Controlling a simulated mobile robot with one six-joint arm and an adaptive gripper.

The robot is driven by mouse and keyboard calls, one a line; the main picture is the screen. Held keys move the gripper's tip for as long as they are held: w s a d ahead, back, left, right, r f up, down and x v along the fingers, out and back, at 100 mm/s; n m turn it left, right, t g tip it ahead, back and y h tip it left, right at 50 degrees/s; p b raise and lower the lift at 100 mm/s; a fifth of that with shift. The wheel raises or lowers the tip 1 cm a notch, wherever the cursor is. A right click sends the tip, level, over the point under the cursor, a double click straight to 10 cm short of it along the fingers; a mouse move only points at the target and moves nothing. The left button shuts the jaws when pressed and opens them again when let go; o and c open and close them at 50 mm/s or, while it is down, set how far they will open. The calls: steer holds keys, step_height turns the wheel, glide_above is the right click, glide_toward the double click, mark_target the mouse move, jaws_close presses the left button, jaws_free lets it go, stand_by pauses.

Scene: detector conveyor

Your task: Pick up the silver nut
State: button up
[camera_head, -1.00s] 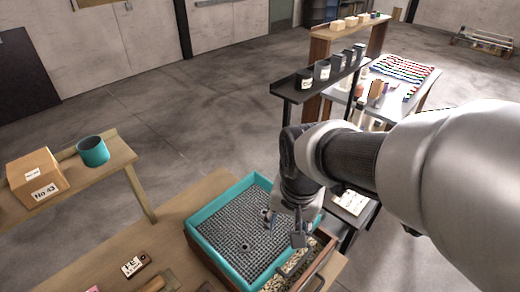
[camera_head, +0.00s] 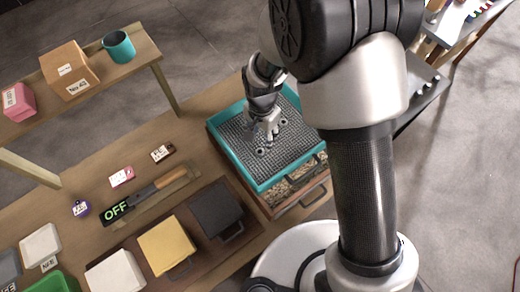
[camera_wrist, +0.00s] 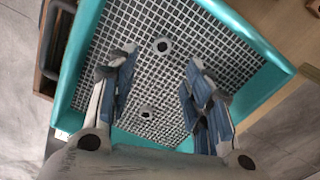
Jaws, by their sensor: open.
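A teal-rimmed tray (camera_head: 216,150) with a dark wire-mesh floor lies under my gripper (camera_head: 266,130). In the wrist view, two ring-shaped nuts lie on the mesh of this tray (camera_wrist: 262,44). I cannot tell surely which is the silver nut. My gripper (camera_wrist: 160,62) is open and empty, its blue-padded fingers spread on both sides of the nuts. In the head view a small dark ring (camera_head: 261,152) shows just below the fingers.
The tray sits on a wooden box with drawers (camera_head: 300,190) on the table. A shelf holds a cardboard box (camera_head: 68,70) and a teal cup (camera_head: 118,46).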

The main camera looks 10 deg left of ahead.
mark_target(260, 152)
step_height(260, 152, down, 3)
steer(key=shift+f, duration=0.1)
steer(key=shift+s+a+f, duration=0.1)
steer(key=shift+f, duration=1.25)
steer(key=shift+s+a+f, duration=0.1)
steer(key=shift+f, duration=1.25)
steer(key=shift+c, duration=0.2)
jaws_close()
